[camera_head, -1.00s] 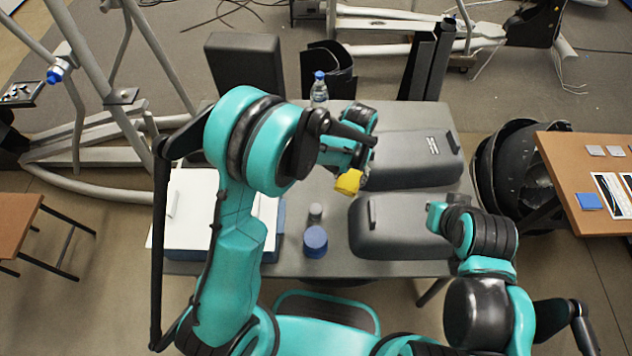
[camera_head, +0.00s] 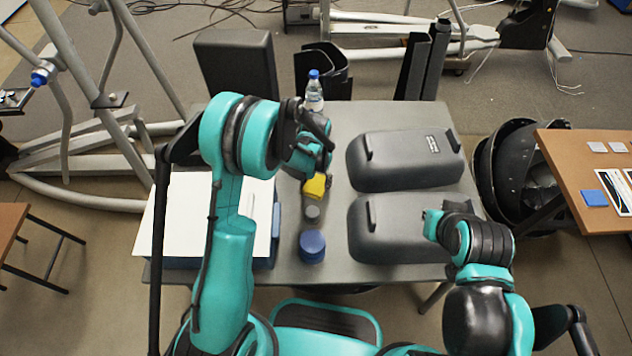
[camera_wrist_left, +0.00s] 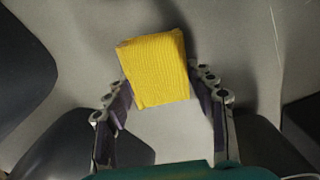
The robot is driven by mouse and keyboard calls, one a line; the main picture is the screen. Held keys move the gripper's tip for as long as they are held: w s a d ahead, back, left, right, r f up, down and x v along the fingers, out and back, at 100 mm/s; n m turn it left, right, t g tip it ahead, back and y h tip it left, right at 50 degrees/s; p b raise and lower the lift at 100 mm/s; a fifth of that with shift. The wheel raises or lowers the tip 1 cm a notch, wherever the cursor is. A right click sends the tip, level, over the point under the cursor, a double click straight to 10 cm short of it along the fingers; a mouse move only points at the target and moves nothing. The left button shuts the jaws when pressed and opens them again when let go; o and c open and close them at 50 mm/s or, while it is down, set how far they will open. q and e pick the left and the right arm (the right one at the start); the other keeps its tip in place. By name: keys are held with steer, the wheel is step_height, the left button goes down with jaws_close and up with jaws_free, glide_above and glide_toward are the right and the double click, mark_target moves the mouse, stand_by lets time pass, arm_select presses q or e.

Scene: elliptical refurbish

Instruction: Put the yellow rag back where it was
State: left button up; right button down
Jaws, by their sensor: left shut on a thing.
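The yellow rag (camera_head: 317,186) is a small folded block, held over the grey table (camera_head: 330,228) between the white box and the dark covers. My left gripper (camera_head: 312,172) is shut on it. In the left wrist view the rag (camera_wrist_left: 155,68) sits at the ends of the two fingers, with table surface behind it. How far it is above the table is hard to tell. My right gripper (camera_head: 436,222) is by the nearer dark cover; its jaws do not show clearly.
A grey-capped container (camera_head: 312,213) and a blue-lidded jar (camera_head: 312,246) stand in front of the rag. A water bottle (camera_head: 314,92) stands at the back. Two dark covers, far (camera_head: 405,165) and near (camera_head: 400,232), lie to the right. A white-topped box (camera_head: 185,225) lies left.

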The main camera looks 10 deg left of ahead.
arm_select(q)
steer(key=shift+r, duration=0.1)
steer(key=shift+f, duration=0.2)
steer(key=o, duration=1)
steer(key=shift+r, duration=0.1)
steer(key=shift+r, duration=0.2)
step_height(320, 180, up, 12)
steer(key=p, duration=0.5)
step_height(320, 180, up, 12)
steer(key=n+t, duration=0.1)
steer(key=t, duration=0.2)
glide_above(316, 182)
steer(key=s+a, duration=0.4)
steer(key=s, duration=0.3)
steer(key=s+a+r+t, duration=0.1)
steer(key=s, duration=0.3)
steer(key=s+a+r+t, duration=0.1)
steer(key=s, duration=0.3)
steer(key=s+a+r+n+t, duration=0.1)
steer(key=s+r+t, duration=0.1)
steer(key=s, duration=0.2)
steer(key=shift+r, duration=0.1)
